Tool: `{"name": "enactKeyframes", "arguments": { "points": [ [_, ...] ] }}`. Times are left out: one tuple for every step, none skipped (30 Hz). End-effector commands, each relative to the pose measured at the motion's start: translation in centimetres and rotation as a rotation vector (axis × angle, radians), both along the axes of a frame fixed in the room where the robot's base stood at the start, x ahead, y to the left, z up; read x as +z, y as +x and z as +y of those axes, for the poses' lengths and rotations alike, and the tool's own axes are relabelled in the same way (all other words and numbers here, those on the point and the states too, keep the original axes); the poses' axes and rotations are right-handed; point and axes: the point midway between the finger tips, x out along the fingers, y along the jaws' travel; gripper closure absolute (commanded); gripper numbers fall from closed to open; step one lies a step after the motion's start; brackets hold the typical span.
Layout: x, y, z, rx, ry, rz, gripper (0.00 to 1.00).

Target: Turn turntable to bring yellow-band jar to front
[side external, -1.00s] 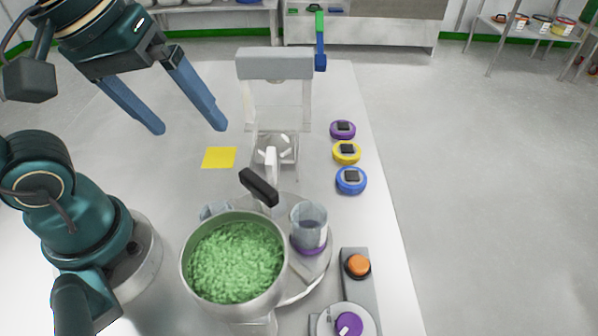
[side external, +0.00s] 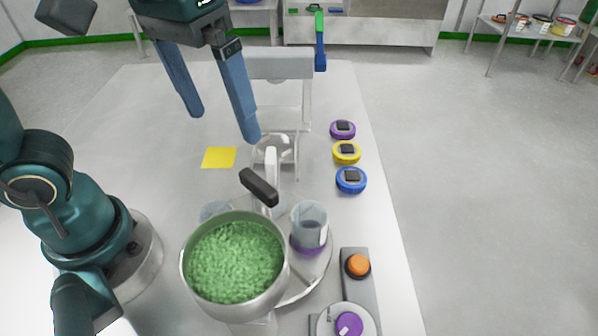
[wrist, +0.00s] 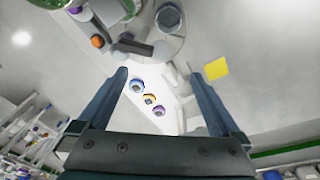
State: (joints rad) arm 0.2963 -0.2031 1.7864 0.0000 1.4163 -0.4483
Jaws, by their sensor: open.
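The turntable (side external: 318,266) is a grey disc, largely hidden by a metal pot of green granules (side external: 236,258). A clear jar with a purple band (side external: 308,226) stands upright on its right side. Another clear jar (side external: 213,209) shows behind the pot at the left; its band is hidden. I cannot make out a yellow-band jar. A black-ended handle (side external: 259,187) sticks up behind the pot. My gripper (side external: 223,126) is open and empty, above the table behind the turntable and apart from it. The wrist view shows its two fingers (wrist: 157,76) spread.
Purple (side external: 343,129), yellow (side external: 347,152) and blue (side external: 351,180) round pieces line the table's right side. A yellow square (side external: 219,157) lies left of a white frame (side external: 280,68). An orange button (side external: 358,265) and a purple knob (side external: 349,325) are at the front right.

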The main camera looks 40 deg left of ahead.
Motion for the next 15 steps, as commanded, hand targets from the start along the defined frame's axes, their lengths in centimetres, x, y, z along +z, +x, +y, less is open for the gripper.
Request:
{"name": "enactKeyframes", "arguments": {
  "points": [
    [-0.1,0.4,-1.1,-0.026,0.009,0.035,0.00],
    [-0.2,0.5,-1.6,-0.038,0.014,0.052,0.00],
    [-0.3,0.7,-2.3,-0.054,0.021,0.070,0.00],
    [-0.5,0.8,-2.8,-0.068,0.025,0.083,0.00],
    [-0.7,0.9,-3.2,-0.083,0.031,0.093,0.00],
    [-0.9,1.0,-3.7,-0.102,0.036,0.102,0.00],
    [-1.1,1.0,-4.0,-0.114,0.039,0.109,0.00],
    [-1.3,1.0,-4.3,-0.124,0.042,0.115,0.00],
    [-1.6,0.9,-4.5,-0.135,0.047,0.125,0.00],
    [-1.8,0.8,-4.6,-0.142,0.051,0.131,0.00],
    [-2.0,0.7,-4.7,-0.147,0.054,0.137,0.00],
    [-2.2,0.7,-4.8,-0.151,0.054,0.137,0.00],
    [-2.4,0.7,-4.8,-0.153,0.054,0.136,0.00],
    [-2.6,0.7,-4.8,-0.153,0.054,0.136,0.00],
    [-3.0,0.7,-4.8,-0.152,0.053,0.136,0.00]
  ]
}}
